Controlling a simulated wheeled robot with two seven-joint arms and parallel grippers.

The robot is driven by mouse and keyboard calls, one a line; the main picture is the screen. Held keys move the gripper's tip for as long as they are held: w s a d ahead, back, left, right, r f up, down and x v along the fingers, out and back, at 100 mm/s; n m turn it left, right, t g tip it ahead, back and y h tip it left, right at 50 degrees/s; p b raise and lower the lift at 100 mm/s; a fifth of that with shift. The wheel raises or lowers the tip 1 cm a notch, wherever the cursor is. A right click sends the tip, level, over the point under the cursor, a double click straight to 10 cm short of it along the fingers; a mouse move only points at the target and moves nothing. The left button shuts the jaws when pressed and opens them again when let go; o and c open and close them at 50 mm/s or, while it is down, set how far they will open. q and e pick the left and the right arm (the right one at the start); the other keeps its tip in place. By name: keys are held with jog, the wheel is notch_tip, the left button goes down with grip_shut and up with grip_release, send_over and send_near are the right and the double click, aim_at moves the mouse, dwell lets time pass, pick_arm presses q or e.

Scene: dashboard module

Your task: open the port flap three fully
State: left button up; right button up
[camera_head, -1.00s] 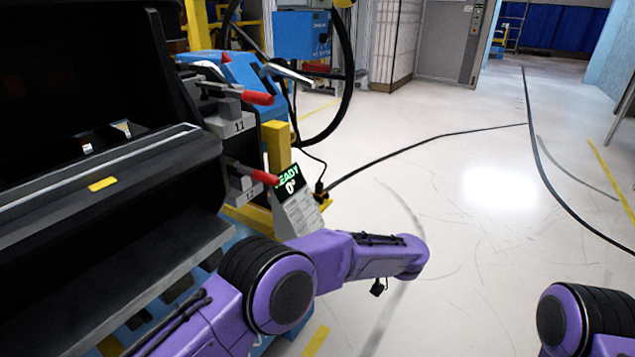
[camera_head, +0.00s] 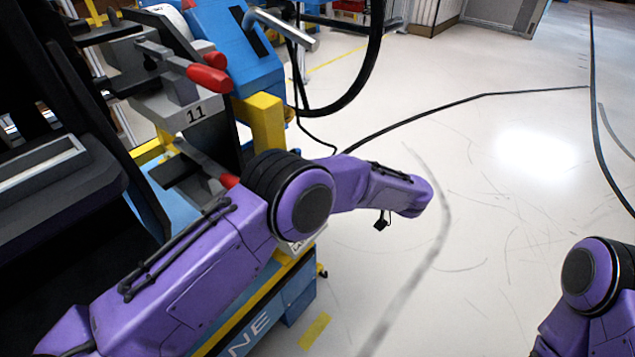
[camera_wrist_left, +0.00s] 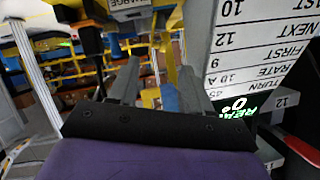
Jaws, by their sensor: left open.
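No port flap can be made out in either view, so how flap three stands cannot be seen. The black dashboard module (camera_head: 70,185) fills the left of the head view, partly cut off and partly behind my left arm. My left gripper (camera_wrist_left: 160,75) shows only in the left wrist view, its two grey fingers apart with nothing held between them. In the head view my left arm reaches across in front of the fixture, and its gripper is not seen. My right gripper is out of view; only a purple arm link shows at lower right.
A clamp numbered 11 (camera_head: 195,112) with red-tipped handles stands beside a yellow post (camera_head: 266,122) and blue machine (camera_head: 238,55). A white text panel (camera_wrist_left: 255,50) and green display (camera_wrist_left: 238,107) are close right of the fingers. Floor at right is clear, with a cable (camera_head: 440,110).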

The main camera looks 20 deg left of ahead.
pick_arm(q)
jog(key=b+x, duration=0.1)
jog(key=x, duration=0.4)
jog(key=shift+f+b, duration=0.35)
jog(key=shift+f, duration=0.05)
jog(key=shift+a, duration=0.45)
jog(key=shift+w, duration=0.1)
